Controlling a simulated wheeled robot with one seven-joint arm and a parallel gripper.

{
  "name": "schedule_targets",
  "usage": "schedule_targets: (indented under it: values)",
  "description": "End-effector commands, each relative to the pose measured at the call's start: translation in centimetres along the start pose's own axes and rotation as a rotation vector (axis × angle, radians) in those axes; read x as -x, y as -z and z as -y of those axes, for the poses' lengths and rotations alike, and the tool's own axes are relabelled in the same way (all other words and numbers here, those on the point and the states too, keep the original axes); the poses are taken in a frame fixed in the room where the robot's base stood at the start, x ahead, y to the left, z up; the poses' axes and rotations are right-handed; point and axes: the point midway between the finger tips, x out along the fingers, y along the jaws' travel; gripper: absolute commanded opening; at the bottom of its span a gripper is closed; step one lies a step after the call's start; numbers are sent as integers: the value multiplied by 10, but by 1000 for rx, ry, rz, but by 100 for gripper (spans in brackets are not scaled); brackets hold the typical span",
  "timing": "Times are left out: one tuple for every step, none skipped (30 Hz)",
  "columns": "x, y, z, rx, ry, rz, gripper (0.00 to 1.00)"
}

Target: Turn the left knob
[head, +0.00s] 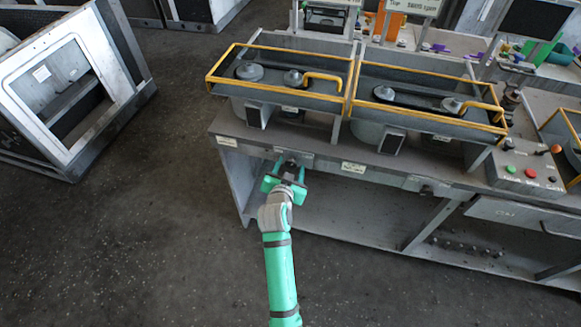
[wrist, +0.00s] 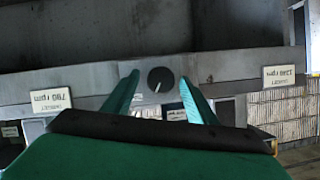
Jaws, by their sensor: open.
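The left knob (wrist: 161,79) is a round black dial with a white pointer line, set on the grey front edge of the bench. In the wrist view it shows between the tips of my gripper (wrist: 158,84), whose two green fingers are open, one on each side. I cannot tell whether the fingers touch it. In the head view my gripper (head: 288,172) is at the bench's front edge, below the left yellow-railed unit, and the knob is not clearly visible there. A second mount on the front edge (head: 427,186) is farther right.
Labels flank the knob: a "790 rpm" target label (wrist: 51,100) and a "1240 rpm" label (wrist: 284,76), both upside down in the wrist view. A control box (head: 525,170) with green and red buttons is at the right.

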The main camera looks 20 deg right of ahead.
Motion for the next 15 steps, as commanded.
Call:
schedule_targets:
  values:
    - [-2, 0, 0, 0, 1, 0, 52]
    - [-2, 0, 0, 1, 1, 0, 52]
    - [-2, 0, 1, 1, 1, 0, 52]
    - [-2, 0, 1, 1, 1, 0, 52]
    - [-2, 0, 1, 1, 1, 0, 52]
    - [-2, 0, 0, 1, 1, 0, 52]
    - [-2, 0, 0, 1, 1, 0, 52]
    - [-2, 0, 0, 1, 1, 0, 52]
    - [-2, 0, 0, 1, 1, 0, 52]
    - [-2, 0, 0, 1, 1, 0, 45]
    - [-2, 0, 0, 1, 1, 0, 38]
    - [-2, 0, 0, 1, 1, 0, 28]
    - [-2, 0, 0, 1, 1, 0, 21]
    - [-2, 0, 0, 1, 0, 0, 14]
    - [-2, 0, 0, 0, -1, 0, 11]
